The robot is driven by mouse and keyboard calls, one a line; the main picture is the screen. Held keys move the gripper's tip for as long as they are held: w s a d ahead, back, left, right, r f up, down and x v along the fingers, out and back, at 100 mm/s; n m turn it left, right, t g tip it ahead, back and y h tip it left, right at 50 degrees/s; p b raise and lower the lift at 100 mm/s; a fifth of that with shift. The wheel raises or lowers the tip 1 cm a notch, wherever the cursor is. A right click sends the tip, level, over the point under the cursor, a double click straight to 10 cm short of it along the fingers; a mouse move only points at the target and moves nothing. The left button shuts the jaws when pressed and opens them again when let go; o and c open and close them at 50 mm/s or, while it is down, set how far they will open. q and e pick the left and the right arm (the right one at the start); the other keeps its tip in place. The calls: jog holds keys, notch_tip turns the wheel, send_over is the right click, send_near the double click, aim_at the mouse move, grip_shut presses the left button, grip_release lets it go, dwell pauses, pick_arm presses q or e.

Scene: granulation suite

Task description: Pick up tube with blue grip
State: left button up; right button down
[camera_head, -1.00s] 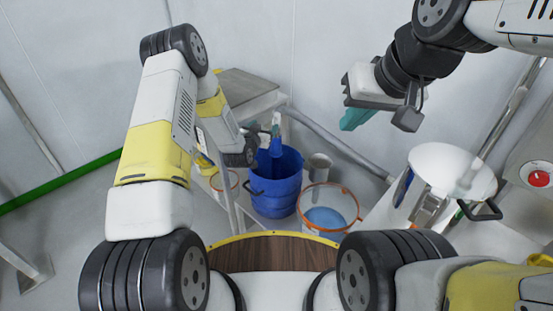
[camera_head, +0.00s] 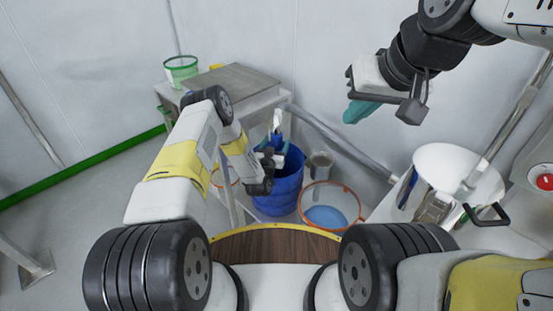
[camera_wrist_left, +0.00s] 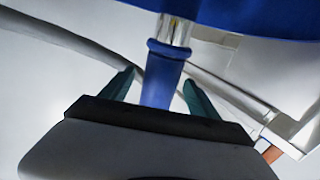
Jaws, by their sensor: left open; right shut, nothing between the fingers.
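The tube with the blue grip stands upright in the blue bucket (camera_head: 288,190), and its pale top (camera_head: 278,119) rises above the rim. In the left wrist view its blue grip (camera_wrist_left: 163,84) lies between the teal fingers, with a clear section beyond a blue collar. My left gripper (camera_head: 272,156) is over the bucket at the tube. It also shows in the left wrist view (camera_wrist_left: 160,88), open, with gaps on both sides of the grip. My right gripper (camera_head: 358,112) is shut and empty, high at the right, away from the tube. The tube's lower end is hidden.
A clear orange-rimmed bucket (camera_head: 322,214) with blue content stands right of the blue bucket. A metal cart (camera_head: 238,83) stands behind, with a green-rimmed white pail (camera_head: 181,70) on it. A grey pipe (camera_head: 345,148) runs along the wall. A white drum (camera_head: 460,170) is at right.

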pick_arm(q)
jog(key=shift+x, duration=0.8)
jog(key=shift+r, duration=0.1)
grip_shut()
